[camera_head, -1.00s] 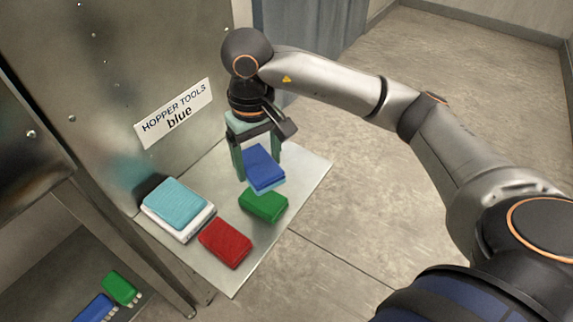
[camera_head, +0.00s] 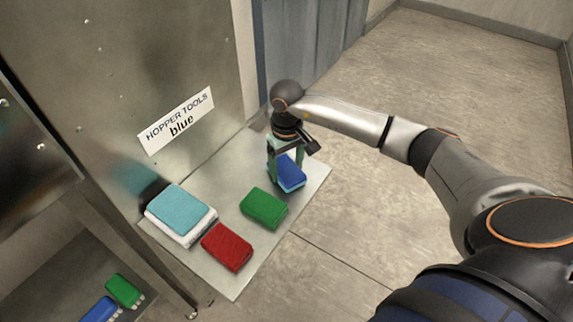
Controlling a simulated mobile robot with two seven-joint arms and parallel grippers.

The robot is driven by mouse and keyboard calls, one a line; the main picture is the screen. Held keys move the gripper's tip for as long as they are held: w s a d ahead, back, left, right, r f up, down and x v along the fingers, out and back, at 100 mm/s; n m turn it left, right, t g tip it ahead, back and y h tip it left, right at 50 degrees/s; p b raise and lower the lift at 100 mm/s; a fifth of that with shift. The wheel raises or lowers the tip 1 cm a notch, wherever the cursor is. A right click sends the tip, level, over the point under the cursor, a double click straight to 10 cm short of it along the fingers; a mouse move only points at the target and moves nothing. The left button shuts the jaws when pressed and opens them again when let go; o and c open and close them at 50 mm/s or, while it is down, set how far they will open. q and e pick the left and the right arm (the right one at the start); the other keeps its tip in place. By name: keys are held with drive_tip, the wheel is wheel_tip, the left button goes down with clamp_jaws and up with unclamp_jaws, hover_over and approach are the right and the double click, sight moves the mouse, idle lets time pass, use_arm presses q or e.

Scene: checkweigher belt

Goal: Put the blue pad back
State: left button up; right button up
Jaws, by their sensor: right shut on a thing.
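The blue pad (camera_head: 291,171), with a lighter blue underside edge, is at the far right end of the metal shelf. My right gripper (camera_head: 285,165) is shut on it from above. The pad looks at or just above the shelf surface; I cannot tell if it touches. My left gripper is not in view.
A green pad (camera_head: 264,208) and a red pad (camera_head: 227,247) lie on the shelf. A light-blue pad (camera_head: 180,209) sits on a white one at the left. A lower shelf holds a green item (camera_head: 124,290) and a blue item (camera_head: 100,309).

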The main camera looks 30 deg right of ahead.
sight(287, 170)
drive_tip(key=shift+f, duration=0.1)
drive_tip(key=o, duration=1)
drive_tip(key=shift+o, duration=0.2)
wheel_tip(287, 170, up, 12)
drive_tip(key=b, duration=0.1)
drive_tip(key=shift+s, duration=0.1)
